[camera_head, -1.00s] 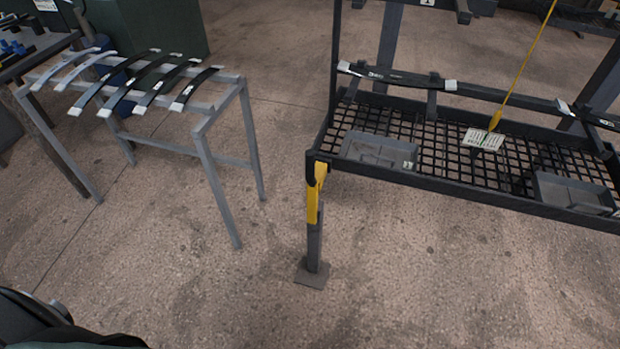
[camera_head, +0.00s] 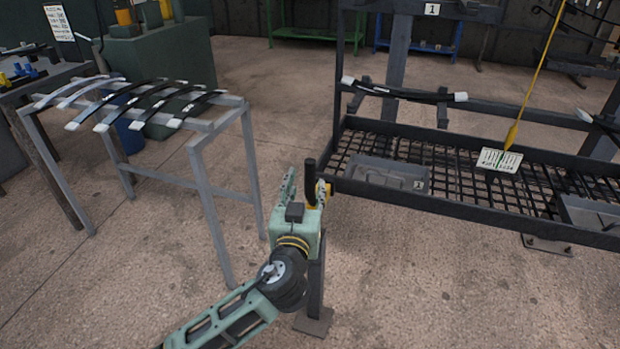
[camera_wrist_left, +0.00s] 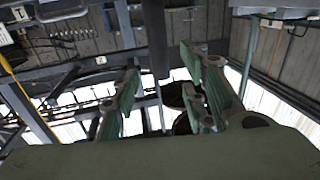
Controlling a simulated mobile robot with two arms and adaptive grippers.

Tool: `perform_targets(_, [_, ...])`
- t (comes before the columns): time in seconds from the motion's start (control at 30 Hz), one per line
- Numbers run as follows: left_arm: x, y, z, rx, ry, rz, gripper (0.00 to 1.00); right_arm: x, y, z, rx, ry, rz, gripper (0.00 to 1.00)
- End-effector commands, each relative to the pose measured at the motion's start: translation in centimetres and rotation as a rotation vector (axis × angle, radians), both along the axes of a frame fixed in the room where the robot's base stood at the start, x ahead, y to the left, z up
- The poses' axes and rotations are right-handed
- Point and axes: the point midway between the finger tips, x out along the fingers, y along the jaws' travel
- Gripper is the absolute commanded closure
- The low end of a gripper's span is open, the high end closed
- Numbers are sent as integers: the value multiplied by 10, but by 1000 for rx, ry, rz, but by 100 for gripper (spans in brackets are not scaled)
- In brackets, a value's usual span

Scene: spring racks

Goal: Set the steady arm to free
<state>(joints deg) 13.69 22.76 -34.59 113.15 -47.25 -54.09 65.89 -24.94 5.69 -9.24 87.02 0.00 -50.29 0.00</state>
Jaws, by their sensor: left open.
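The yellow steady arm (camera_head: 310,196) shows only in part at the near left corner of the dark rack (camera_head: 440,197). A black upright grip (camera_head: 310,168) stands above it. My left gripper (camera_head: 304,188) hides the rest of the arm. This gripper is open, its green fingers around or just in front of the grip; contact cannot be told. In the left wrist view, a dark bar (camera_wrist_left: 156,40) runs down between the spread fingers of the left gripper (camera_wrist_left: 162,95). My right gripper is in neither view now.
A grey stand (camera_head: 205,150) with several curved leaf springs (camera_head: 150,105) is at the left. The rack's mesh shelf holds grey trays (camera_head: 385,172) and a paper tag (camera_head: 500,160) below a yellow hanging cord. Open floor lies between stand and rack.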

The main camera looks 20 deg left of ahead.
Motion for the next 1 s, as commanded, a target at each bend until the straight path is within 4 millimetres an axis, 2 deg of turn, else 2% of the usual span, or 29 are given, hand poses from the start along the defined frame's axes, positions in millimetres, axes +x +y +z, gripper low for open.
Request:
perform_targets(0.3, [48,9,1,6,2,2,60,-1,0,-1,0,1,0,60])
perform_targets(0.43, [63,10,0,4,3,-1,60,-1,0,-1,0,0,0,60])
perform_targets(0.6, [71,12,-1,3,5,0,60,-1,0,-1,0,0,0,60])
perform_targets(0.83, [72,12,-1,2,4,-1,60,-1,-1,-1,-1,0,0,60])
perform_targets(1.0, [71,12,-1,2,4,-1,74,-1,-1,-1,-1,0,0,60])
